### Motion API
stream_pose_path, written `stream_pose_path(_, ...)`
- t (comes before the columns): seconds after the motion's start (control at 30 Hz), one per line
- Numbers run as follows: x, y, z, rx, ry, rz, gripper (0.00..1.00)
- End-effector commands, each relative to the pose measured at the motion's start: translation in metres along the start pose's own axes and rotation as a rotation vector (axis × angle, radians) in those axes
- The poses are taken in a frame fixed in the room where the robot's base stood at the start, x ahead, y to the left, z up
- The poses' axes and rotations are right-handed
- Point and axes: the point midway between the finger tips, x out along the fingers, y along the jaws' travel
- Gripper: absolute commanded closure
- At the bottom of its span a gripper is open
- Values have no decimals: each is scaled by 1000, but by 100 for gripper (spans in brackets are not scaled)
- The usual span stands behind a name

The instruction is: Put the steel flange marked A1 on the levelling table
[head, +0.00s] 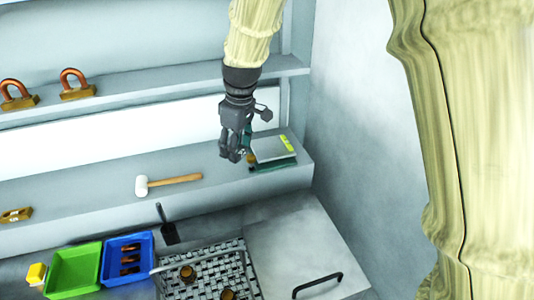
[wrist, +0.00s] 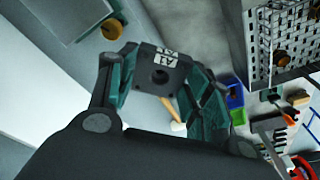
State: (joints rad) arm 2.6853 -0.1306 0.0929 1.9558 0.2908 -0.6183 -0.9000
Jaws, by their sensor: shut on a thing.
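The steel flange marked A1 (wrist: 158,68) is a dark square plate with a round hole and white A1 labels. My gripper (wrist: 160,88) is shut on it, one teal finger on each side. In the head view my gripper (head: 232,153) hangs over the ledge, just left of a grey plate on a green base with a yellow-green strip, which looks like the levelling table (head: 270,149). I cannot make out the flange in the head view. In the wrist view, a pale plate edge with a brown knob (wrist: 112,28) shows at top left, apart from the flange; it may be the levelling table.
A white-headed mallet (head: 170,183) lies on the ledge, left of my gripper. Below are a green bin (head: 74,268), a blue bin (head: 127,261) with copper-coloured parts, and a mesh belt (head: 205,262) carrying brown pieces. A wall (head: 350,130) rises right of the ledge.

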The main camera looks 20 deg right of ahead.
Motion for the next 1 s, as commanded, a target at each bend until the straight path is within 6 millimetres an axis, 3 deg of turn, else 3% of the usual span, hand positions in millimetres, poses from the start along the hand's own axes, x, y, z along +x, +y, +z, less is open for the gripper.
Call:
stream_pose_path(0.03,14,0,2,0,0,0,90)
stream_pose_path(0.1,22,0,3,0,0,0,90)
stream_pose_path(0.43,30,11,6,1,1,0,90)
stream_pose_path(1.0,36,119,26,0,-1,-1,90)
